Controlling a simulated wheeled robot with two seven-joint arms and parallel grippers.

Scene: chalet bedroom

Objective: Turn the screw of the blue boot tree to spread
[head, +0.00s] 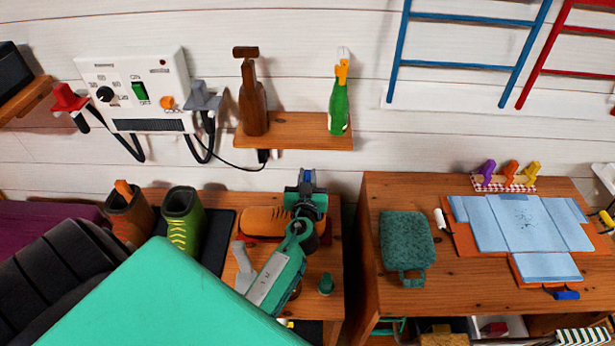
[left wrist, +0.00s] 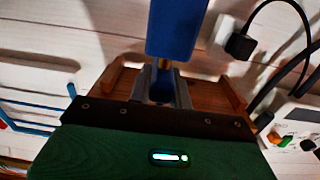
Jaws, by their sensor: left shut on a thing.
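My left gripper (head: 306,188) is shut on the blue boot tree above the wooden bench. A bit of blue (head: 308,175) shows at its jaws in the head view; most of the tree is hidden there. In the left wrist view the blue boot tree (left wrist: 178,28) is a large block at the top, with a short brass screw (left wrist: 164,63) below it. The grey fingers of the left gripper (left wrist: 162,85) close around a smaller blue part at the screw's lower end. Whether the halves are spread is hard to tell. My right gripper is in neither view.
An orange ribbed thing (head: 262,221) lies under my left arm. A brown boot (head: 128,217) and a green boot (head: 183,220) stand left. A wall shelf (head: 290,131) holds two bottles above. A right-hand desk (head: 460,270) holds a dark green pad (head: 406,240) and blue sheets.

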